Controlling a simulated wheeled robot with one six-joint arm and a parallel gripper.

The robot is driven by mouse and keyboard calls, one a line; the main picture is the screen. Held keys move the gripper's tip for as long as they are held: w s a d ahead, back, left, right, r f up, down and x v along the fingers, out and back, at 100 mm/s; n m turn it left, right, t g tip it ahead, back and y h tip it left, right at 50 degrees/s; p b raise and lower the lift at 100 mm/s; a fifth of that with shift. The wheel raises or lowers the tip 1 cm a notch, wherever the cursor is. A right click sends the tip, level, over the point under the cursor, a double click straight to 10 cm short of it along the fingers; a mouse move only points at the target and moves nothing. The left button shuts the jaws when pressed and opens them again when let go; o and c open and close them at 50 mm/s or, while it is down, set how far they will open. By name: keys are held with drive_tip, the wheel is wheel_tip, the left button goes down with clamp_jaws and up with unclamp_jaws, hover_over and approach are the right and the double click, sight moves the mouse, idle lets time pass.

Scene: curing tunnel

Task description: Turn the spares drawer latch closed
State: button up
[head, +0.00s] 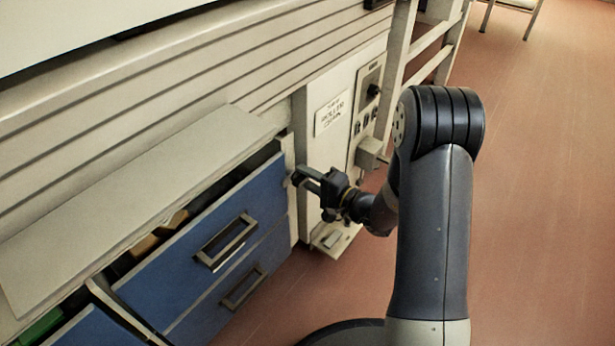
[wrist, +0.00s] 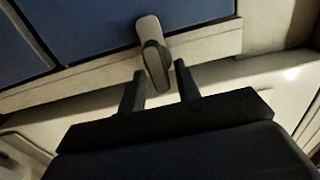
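The latch (wrist: 150,32) in the wrist view is a pale rounded lever with a darker raised part, set on the pale frame strip beside the blue drawer fronts. It points down the picture, slightly tilted. My gripper (wrist: 160,68) is open, with one dark finger on each side of the latch's lower end and a visible gap on both sides. In the head view my gripper (head: 303,176) is at the right end of the upper blue drawer (head: 185,255); it largely hides the latch there. That drawer stands out from the cabinet, its open top showing contents.
A second blue drawer (head: 262,284) sits below, and another blue front (head: 95,330) is at the lower left. A pale slab (head: 120,200) lies above the drawers. A control panel (head: 366,110) with a sign plate (head: 330,113) stands behind my gripper. The red floor (head: 545,200) is clear at right.

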drive_tip(key=shift+o, duration=0.4)
drive_tip(key=p+v, duration=0.2)
drive_tip(key=v, duration=0.8)
drive_tip(key=shift+s+d+p, duration=0.25)
drive_tip(key=shift+d+p, duration=0.05)
drive_tip(key=shift+d, duration=0.05)
drive_tip(key=b+x, duration=0.2)
drive_tip(key=x, duration=0.9)
drive_tip(key=shift+d, duration=0.1)
